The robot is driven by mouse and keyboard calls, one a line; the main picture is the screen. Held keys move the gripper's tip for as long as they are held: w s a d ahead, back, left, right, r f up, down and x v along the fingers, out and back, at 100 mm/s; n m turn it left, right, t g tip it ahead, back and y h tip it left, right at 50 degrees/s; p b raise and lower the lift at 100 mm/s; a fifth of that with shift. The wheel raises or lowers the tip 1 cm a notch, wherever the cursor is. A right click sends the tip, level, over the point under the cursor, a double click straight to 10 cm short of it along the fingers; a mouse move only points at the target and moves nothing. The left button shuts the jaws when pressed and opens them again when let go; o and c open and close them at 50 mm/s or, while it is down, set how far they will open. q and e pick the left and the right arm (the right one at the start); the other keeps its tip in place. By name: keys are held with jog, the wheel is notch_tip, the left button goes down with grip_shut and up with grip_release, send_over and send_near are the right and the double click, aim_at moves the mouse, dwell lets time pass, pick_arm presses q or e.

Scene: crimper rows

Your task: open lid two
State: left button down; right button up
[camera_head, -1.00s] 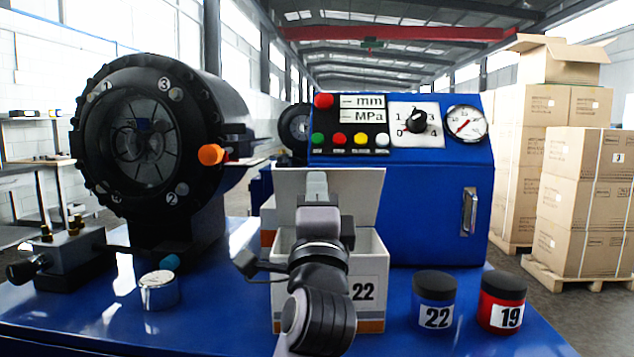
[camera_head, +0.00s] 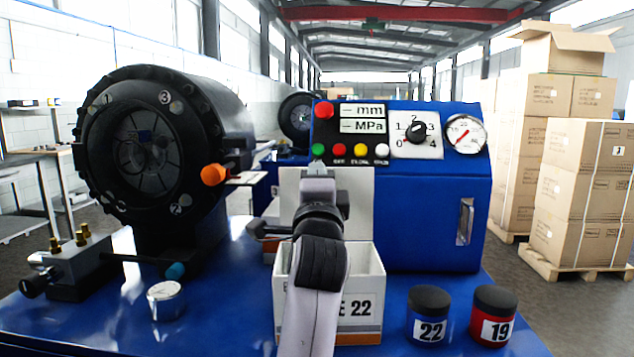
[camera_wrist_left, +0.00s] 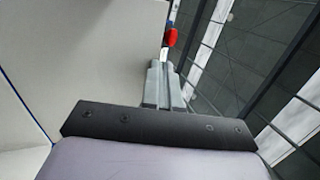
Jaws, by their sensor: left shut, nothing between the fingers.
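A white box (camera_head: 369,283) with the number 22 on its front stands on the blue bench, open at the top. Its white lid (camera_head: 361,205) stands about upright at the back of the box. My left gripper (camera_head: 317,178) is shut and empty, raised above the box in front of the lid; whether it touches the lid I cannot tell. In the left wrist view the shut fingers (camera_wrist_left: 163,84) are beside a pale flat panel (camera_wrist_left: 95,60), seemingly the lid. My left arm hides part of the box front and lid. My right gripper is not in view.
A blue jar 22 (camera_head: 428,330) and a red jar 19 (camera_head: 492,330), both black-capped, stand right of the box. A metal cylinder (camera_head: 165,300) and the black crimper head (camera_head: 145,150) are left. The blue control cabinet (camera_head: 430,225) stands behind.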

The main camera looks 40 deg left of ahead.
pick_arm(q)
jog(key=shift+w+a, duration=0.35)
jog(key=shift+w, duration=0.1)
dwell(0.5)
notch_tip(320, 180, up, 20)
jog(key=p, duration=0.2)
dwell(0.4)
